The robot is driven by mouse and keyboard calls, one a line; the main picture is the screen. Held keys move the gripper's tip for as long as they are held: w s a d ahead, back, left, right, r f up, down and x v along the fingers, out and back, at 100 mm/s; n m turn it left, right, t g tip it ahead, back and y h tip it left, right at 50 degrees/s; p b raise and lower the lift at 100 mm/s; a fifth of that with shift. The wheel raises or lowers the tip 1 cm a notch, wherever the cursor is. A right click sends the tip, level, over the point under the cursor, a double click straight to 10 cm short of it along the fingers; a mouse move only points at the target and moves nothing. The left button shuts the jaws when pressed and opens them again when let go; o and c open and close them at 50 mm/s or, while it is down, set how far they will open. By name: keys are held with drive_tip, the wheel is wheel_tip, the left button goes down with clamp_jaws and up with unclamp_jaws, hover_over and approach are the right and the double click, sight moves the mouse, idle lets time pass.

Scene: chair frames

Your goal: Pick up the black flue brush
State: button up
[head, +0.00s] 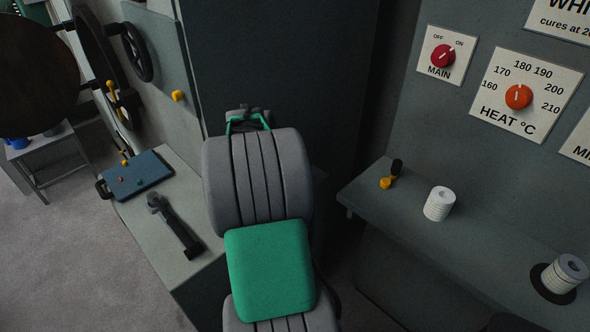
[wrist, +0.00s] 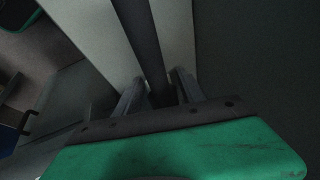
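A long dark tool (head: 175,226) lies on the pale bench top at left centre in the head view. It looks like the black flue brush, though its bristles are not clear. My gripper (head: 248,118) is beyond the top of my grey and green arm, to the right of the tool and apart from it. In the wrist view my gripper's two fingers (wrist: 160,78) stand apart. A dark strip runs between pale surfaces behind them; I cannot tell what it is. I see nothing clearly held.
A blue tray (head: 139,178) with a black handle sits on the bench (head: 150,221) behind the tool. A tall dark cabinet (head: 285,60) stands behind my gripper. A right-hand shelf (head: 470,238) bears a white ribbed cylinder (head: 439,204) and small black and yellow pieces.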

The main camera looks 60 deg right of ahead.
clamp_jaws()
drive_tip(key=shift+r, duration=0.1)
idle(0.6)
wheel_tip(320, 180, up, 10)
drive_tip(key=shift+f+b, duration=0.1)
drive_tip(key=shift+b, duration=0.5)
drive_tip(key=c, duration=0.6)
unclamp_jaws()
clamp_jaws()
